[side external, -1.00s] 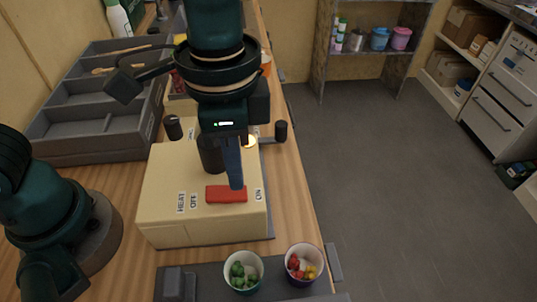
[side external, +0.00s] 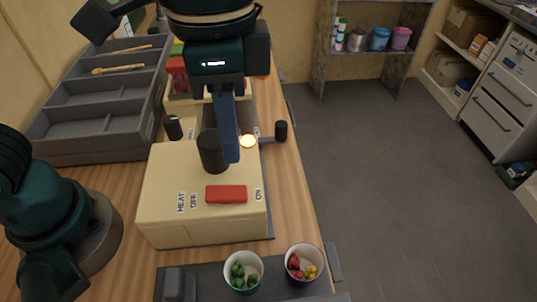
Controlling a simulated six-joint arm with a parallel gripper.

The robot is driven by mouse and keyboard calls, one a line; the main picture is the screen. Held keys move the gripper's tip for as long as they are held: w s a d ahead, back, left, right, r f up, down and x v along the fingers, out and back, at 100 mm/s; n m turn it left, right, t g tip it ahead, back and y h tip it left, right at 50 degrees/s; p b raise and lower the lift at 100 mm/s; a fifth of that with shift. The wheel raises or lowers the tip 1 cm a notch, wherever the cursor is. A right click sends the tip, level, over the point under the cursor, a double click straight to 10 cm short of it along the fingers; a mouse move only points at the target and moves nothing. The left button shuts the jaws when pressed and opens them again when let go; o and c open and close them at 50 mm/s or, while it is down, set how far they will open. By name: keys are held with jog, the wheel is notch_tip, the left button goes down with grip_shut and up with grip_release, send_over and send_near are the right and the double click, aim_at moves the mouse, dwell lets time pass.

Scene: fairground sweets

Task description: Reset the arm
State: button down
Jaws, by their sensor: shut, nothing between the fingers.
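My gripper (side external: 231,158) is shut and empty, pointing down above the cream machine (side external: 160,205). Its fingertips are behind and above the red switch (side external: 226,194) in the picture and apart from it. The red switch lies on the machine's top between the labels OFF and ON, with HEAT written at the left. A black knob (side external: 211,152) stands on the machine just left of my fingers.
Two cups of sweets, one with green (side external: 243,272) and one with red and yellow pieces (side external: 304,264), stand at the front edge. A grey compartment tray (side external: 85,125) with wooden spoons is at the back left. The floor to the right is open.

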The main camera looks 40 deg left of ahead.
jog(key=a+r+n+t, duration=0.3)
jog(key=a+r+n, duration=0.15)
jog(key=a, duration=0.55)
jog(key=s+a+f+n, duration=0.1)
jog(key=a+f, duration=0.1)
jog(key=s+a+f+n+t, duration=0.1)
jog(key=f+n, duration=0.1)
jog(key=s+a+f+n+t, duration=0.1)
jog(key=s+a+f, duration=0.1)
jog(key=shift+a+f, duration=0.25)
jog(key=shift+a, duration=0.1)
jog(key=shift+f+n, duration=0.25)
jog(key=shift+w+r+t, duration=0.15)
jog(key=shift+w+t, duration=0.1)
jog(key=shift+t, duration=0.05)
